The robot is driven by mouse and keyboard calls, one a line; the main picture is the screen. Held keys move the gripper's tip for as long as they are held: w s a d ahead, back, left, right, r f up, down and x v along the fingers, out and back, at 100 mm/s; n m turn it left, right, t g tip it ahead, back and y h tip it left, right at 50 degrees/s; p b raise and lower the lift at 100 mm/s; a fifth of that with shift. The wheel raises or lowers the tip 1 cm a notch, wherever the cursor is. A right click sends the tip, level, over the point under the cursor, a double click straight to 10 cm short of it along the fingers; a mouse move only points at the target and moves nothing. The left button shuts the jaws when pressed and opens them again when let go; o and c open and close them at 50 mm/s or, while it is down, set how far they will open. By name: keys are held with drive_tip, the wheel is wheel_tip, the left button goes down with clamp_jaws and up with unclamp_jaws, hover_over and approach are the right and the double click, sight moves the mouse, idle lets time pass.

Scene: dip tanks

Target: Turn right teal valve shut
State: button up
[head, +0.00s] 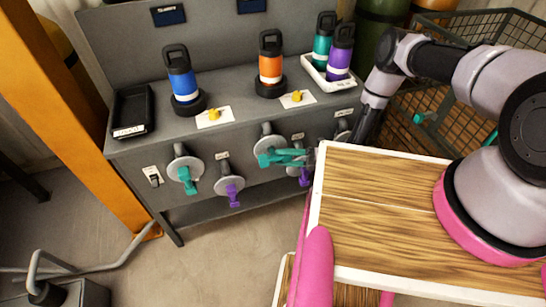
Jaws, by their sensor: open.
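The right teal valve (264,157) is on the front panel of the grey bench, with a round pale flange behind its teal handle. My gripper (279,157) reaches in from the right, its two teal fingers spread apart at the handle. The fingers and handle overlap in similar colour, so I cannot tell whether they touch or exactly how the handle is turned. The left teal valve (187,176) has its handle pointing down. A purple valve (232,192) sits between them, also pointing down. Another purple valve (304,179) is partly hidden behind my gripper.
The bench top (225,120) holds a blue bottle (181,78), an orange bottle (270,62), and a white tray (330,82) with teal and purple bottles. A black tray (131,110) lies at left. An orange post (75,100) stands left; a wire basket (455,95) stands right.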

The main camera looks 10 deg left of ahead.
drive_tip(key=d, duration=0.4)
drive_tip(key=w+d, duration=0.1)
drive_tip(key=d, duration=0.1)
drive_tip(key=shift+s, duration=0.1)
idle(0.3)
